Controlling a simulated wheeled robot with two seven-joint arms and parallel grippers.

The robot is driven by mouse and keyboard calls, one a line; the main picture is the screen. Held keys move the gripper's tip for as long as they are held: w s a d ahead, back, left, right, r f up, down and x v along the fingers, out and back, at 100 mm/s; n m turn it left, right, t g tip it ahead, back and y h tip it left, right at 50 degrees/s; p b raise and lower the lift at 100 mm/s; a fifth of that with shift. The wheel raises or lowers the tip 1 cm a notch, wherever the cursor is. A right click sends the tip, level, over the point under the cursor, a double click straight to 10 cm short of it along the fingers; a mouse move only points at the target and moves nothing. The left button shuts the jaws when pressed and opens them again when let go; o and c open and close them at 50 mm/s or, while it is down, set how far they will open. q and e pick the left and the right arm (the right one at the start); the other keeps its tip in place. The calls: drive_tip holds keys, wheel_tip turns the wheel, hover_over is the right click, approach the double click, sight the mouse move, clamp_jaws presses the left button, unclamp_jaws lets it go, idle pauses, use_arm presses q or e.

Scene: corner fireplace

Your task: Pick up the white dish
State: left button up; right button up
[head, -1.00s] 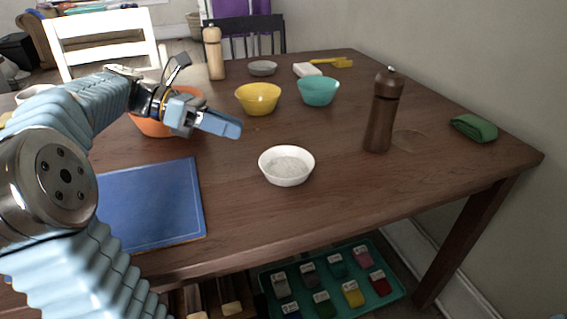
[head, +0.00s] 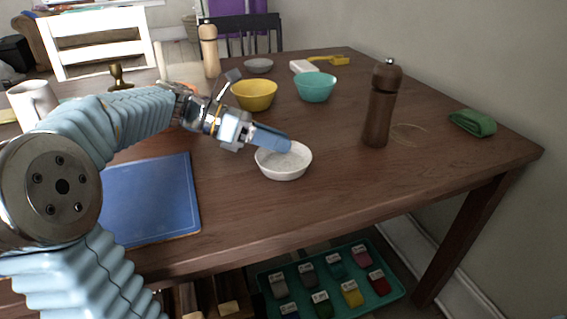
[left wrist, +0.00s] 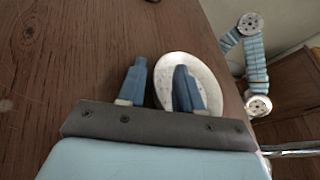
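The white dish (head: 284,173) is a small, shallow round bowl standing upright on the brown table, near the middle of the head view. My left gripper (head: 286,143) reaches over its far left rim with blue fingers. In the left wrist view the gripper (left wrist: 161,82) has its two fingers apart. One finger overlaps the dish (left wrist: 211,82) and the other is outside its left edge, so the near rim shows between them. I cannot tell whether either finger touches the dish. My right gripper is not in view.
A dark brown pepper mill (head: 379,105) stands right of the dish. Yellow (head: 254,96) and teal (head: 315,88) bowls are behind it. A blue board (head: 150,200) lies to the left, partly behind my arm. A green cloth (head: 473,123) lies at the right.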

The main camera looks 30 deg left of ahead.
use_arm(q)
clamp_jaws()
